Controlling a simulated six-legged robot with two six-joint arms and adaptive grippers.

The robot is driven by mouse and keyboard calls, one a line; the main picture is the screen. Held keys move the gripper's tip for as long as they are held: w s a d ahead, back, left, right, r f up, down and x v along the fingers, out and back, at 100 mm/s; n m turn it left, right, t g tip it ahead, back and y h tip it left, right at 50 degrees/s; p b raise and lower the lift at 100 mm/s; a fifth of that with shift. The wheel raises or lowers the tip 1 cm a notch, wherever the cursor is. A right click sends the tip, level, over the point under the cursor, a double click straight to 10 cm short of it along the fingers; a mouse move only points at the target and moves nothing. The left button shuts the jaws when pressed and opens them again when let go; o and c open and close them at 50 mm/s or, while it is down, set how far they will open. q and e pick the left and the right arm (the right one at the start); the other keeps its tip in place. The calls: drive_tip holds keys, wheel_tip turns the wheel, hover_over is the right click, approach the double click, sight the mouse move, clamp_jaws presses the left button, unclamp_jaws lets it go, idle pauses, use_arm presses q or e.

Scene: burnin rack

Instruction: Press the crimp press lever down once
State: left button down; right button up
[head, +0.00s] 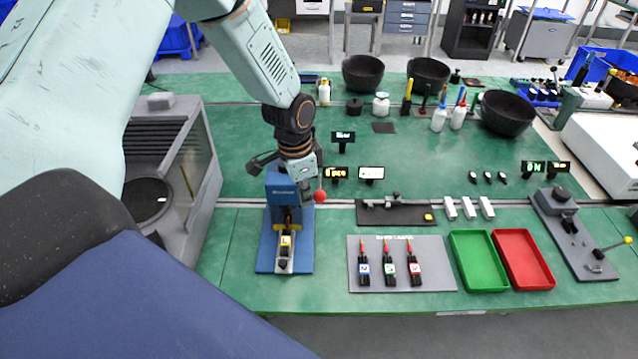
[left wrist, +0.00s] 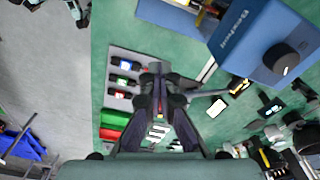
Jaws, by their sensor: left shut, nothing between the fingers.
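The crimp press is a blue machine (head: 279,190) on a blue base plate, left of centre on the green bench. Its lever ends in a red ball (head: 320,196) at the press's right side. My left gripper (head: 306,190) is shut and empty, pointing down just left of the ball; whether it touches the lever I cannot tell. The ball is hidden there. My right gripper is not in view.
A grey mat (head: 435,270) with several small tools lies right of the press. Green (head: 478,262) and red (head: 524,260) trays stand beyond it. Small displays (head: 371,173) stand behind. A grey machine (head: 200,170) is at the left. Black bowls (head: 362,72) stand at the back.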

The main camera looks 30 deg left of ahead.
use_arm(q)
drive_tip(key=shift+s, duration=0.2)
drive_tip(key=shift+d+r, duration=0.1)
drive_tip(key=shift+d, duration=0.05)
wheel_tip(320, 180, up, 12)
drive_tip(key=shift+s+a, duration=0.45)
drive_tip(key=shift+s+d, duration=0.1)
drive_tip(key=shift+s, duration=0.1)
